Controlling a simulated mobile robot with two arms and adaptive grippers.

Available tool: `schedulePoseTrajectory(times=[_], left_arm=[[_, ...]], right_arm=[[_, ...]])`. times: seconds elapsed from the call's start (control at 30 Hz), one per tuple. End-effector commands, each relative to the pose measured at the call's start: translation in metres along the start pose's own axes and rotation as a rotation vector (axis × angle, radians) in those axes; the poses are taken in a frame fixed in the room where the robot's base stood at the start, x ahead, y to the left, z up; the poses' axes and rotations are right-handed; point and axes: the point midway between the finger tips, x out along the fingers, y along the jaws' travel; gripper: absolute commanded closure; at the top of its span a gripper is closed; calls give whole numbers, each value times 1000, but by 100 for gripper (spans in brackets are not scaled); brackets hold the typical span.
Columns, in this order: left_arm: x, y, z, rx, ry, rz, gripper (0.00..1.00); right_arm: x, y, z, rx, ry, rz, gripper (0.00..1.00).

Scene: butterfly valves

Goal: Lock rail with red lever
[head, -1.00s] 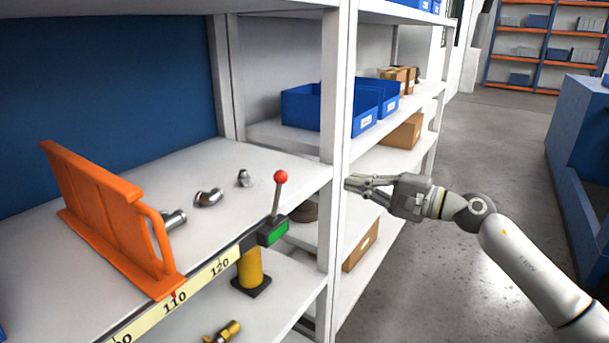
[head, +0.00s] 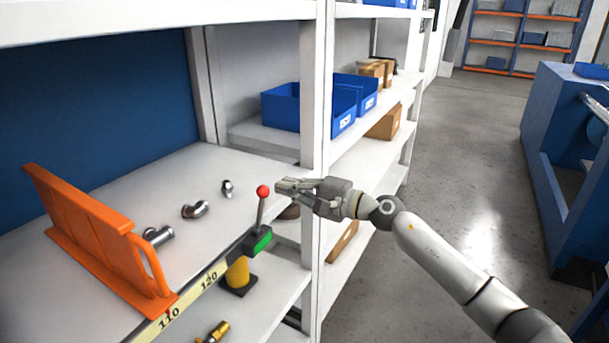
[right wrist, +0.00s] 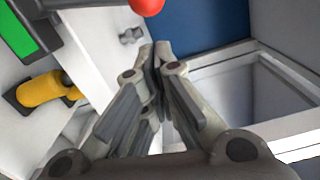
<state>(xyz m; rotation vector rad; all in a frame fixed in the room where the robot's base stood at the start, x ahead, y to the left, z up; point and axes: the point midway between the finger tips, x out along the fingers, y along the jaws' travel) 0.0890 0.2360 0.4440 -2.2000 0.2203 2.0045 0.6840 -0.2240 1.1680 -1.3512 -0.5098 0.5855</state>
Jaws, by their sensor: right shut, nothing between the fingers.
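The lever with a red ball knob (head: 263,191) stands up from a dark box with a green face (head: 262,241) at the shelf's front edge. The knob also shows at the top of the right wrist view (right wrist: 146,5). The orange rail (head: 95,240) stands on the shelf at the left, its front end near the 110 mark of the scale (head: 185,303). My right gripper (head: 280,186) is shut and empty, just right of the red knob in the head view; whether it touches cannot be told. It fills the middle of the right wrist view (right wrist: 155,60). My left gripper is not in view.
Metal pipe fittings (head: 195,210) lie on the shelf behind the lever. A white shelf post (head: 314,130) stands close beside my right gripper. A yellow part (head: 238,272) is on the lower shelf. Blue bins (head: 285,105) sit farther back.

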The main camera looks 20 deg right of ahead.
Motion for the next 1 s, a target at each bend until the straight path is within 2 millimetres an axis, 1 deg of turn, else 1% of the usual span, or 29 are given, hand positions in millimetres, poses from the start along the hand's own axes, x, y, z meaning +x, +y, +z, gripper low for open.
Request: schedulePoseTrajectory(times=[0.03,0.1,0.3,0.67,0.9,1.0], left_arm=[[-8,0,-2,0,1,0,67],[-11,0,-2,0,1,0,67],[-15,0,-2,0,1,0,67],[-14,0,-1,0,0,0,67],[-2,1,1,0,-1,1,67],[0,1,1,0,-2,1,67]], right_arm=[[1,-4,5,0,0,0,100],[2,-3,9,0,0,1,100],[4,0,16,1,1,-1,100],[4,0,16,-1,1,-1,100],[3,-2,15,-44,1,0,100],[3,-4,15,-57,1,1,100]])
